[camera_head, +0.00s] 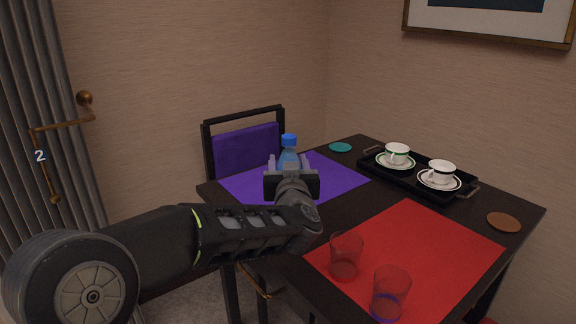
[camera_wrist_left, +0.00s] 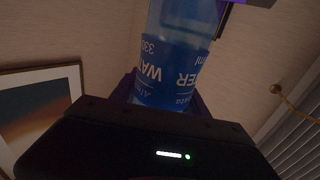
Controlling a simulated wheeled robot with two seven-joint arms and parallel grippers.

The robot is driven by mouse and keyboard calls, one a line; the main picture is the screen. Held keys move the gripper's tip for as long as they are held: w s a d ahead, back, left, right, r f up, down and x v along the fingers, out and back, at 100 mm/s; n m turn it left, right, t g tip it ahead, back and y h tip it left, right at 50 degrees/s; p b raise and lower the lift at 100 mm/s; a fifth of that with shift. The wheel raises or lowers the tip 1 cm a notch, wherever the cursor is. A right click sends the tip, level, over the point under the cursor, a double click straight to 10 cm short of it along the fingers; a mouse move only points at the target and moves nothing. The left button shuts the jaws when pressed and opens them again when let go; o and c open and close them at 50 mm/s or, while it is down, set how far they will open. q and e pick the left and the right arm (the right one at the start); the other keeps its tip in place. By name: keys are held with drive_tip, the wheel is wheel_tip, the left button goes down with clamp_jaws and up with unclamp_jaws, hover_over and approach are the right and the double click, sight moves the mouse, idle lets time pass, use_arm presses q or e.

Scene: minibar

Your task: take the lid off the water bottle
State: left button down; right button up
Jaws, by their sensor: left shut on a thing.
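The water bottle (camera_head: 289,159) is clear with a blue lid (camera_head: 289,140). It stands upright over the purple placemat in the head view, and its lid is on. My left gripper (camera_head: 289,163) is shut on the bottle's body, below the lid, and hides the bottle's lower part. In the left wrist view the bottle (camera_wrist_left: 178,60) with its blue "WATER" label fills the upper middle, and the lid is out of frame. I cannot tell whether the bottle's base touches the table. My right gripper shows in neither view.
The purple placemat (camera_head: 335,172) and red placemat (camera_head: 440,250) lie on the dark table (camera_head: 330,213). Two glasses (camera_head: 346,255) (camera_head: 391,290) stand on the red mat's near side. A black tray (camera_head: 418,183) holds two cups (camera_head: 397,154) (camera_head: 441,172) on saucers. A chair (camera_head: 245,148) stands behind.

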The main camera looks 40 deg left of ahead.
use_arm(q)
drive_tip(key=c, duration=1.1)
unclamp_jaws()
clamp_jaws()
drive_tip(key=shift+r, duration=0.1)
